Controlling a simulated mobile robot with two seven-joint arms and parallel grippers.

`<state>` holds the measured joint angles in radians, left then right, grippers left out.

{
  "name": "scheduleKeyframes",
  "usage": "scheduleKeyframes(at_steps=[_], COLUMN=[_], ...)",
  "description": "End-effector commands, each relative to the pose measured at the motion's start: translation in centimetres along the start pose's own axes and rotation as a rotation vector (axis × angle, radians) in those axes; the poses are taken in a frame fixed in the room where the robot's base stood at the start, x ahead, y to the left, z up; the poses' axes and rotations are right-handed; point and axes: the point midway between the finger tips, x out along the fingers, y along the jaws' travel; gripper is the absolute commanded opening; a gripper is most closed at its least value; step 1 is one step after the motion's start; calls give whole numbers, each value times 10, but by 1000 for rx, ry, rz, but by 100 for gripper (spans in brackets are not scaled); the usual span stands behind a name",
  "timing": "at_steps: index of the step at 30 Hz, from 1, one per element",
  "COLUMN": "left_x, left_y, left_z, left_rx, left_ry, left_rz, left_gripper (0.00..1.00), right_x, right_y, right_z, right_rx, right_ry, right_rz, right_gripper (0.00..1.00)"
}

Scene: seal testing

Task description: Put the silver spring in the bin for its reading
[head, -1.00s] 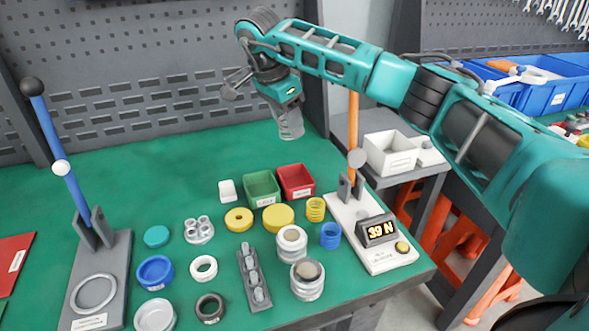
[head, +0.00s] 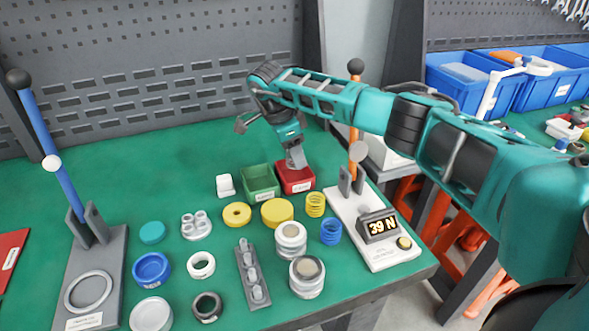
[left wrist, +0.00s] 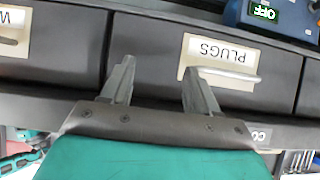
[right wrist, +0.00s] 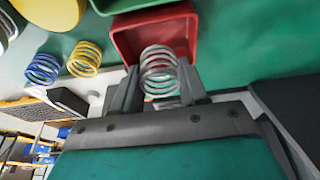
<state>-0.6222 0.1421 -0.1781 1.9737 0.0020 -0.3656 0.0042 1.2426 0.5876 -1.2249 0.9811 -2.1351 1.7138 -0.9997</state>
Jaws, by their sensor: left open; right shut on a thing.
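My right gripper (head: 296,160) is over the red bin (head: 297,187) at the back of the green table. In the right wrist view the right gripper (right wrist: 160,95) is shut on the silver spring (right wrist: 160,72), which shows in front of the red bin's opening (right wrist: 126,42). Whether the spring is inside the rim, I cannot tell. The green bin (head: 261,195) stands just left of the red one. The tester display (head: 380,226) reads 39 N. My left gripper (left wrist: 155,85) is open and empty, in front of a drawer labelled PLUGS (left wrist: 225,62).
A yellow spring (head: 315,205) and a blue spring (head: 331,232) stand near the tester base. Yellow discs, white and blue rings, and a grey peg rack (head: 252,272) stand in front of the bins. A lever press (head: 95,270) is at the left.

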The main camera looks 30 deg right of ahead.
Motion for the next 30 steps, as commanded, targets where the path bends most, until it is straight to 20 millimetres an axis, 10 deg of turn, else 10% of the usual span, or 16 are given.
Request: scheduleKeyframes(at_steps=[23, 24, 30], left_x=[5, 4, 4], left_y=[-1, -1, -1], left_z=[4, 2, 2], left_rx=[2, 1, 1], left_ry=[-4, -4, -2], left_rz=[1, 1, 1], left_gripper=[60, 60, 60], right_x=[48, 47, 46], right_y=[0, 0, 0], right_z=[15, 15, 14], right_rx=[-1, -1, -1], right_ry=[0, -1, -1], right_rz=[-1, -1, -1], right_gripper=[7, 47, 54])
